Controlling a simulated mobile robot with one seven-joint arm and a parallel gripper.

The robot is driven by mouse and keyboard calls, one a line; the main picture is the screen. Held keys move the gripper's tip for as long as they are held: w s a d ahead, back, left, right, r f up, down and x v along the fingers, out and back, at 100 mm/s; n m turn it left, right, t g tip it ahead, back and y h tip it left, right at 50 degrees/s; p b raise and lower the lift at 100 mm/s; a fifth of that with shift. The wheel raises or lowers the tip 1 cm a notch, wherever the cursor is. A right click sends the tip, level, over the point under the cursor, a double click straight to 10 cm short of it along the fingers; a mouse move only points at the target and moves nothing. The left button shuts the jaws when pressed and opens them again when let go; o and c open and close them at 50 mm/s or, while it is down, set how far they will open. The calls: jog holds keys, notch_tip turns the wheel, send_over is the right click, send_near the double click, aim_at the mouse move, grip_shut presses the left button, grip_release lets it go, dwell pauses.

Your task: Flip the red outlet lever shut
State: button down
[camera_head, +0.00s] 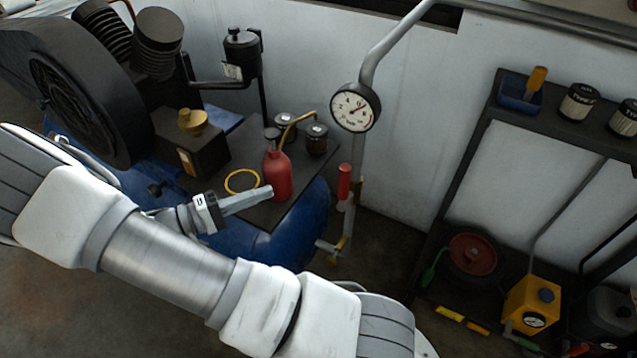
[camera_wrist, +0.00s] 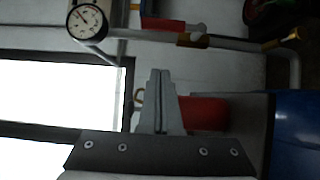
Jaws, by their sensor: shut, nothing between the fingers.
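The red outlet lever (camera_head: 344,181) stands upright along the pipe below the gauge in the head view. In the wrist view, the red lever (camera_wrist: 165,24) lies lengthwise along the pipe near the top, as that picture is turned sideways. My gripper (camera_head: 268,191) is shut and empty, to the left of the lever and apart from it. Its fingertips (camera_wrist: 160,72) point toward the pipe in the wrist view. In the head view they overlap the lower part of a red bottle (camera_head: 278,172); I cannot tell whether they touch it.
The pressure gauge (camera_head: 355,107) is on the pipe above the lever. Cans (camera_head: 316,139) and a yellow ring (camera_head: 242,181) sit on the dark plate over the blue tank (camera_head: 312,215). A shelf (camera_head: 462,120) with tins and tools stands at right.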

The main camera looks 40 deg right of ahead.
jog(key=b, duration=0.3)
send_near(343, 189)
jog(key=w+d, duration=0.5)
jog(key=shift+s+d+r, duration=0.15)
jog(key=shift+s+d, duration=0.15)
jog(key=shift+s, duration=0.3)
jog(key=shift+s+d+r, duration=0.15)
jog(key=shift+s+d, duration=0.2)
jog(key=shift+s, duration=0.25)
jog(key=shift+s+d+r, duration=0.1)
jog(key=shift+s+d, duration=0.2)
jog(key=shift+s, duration=0.3)
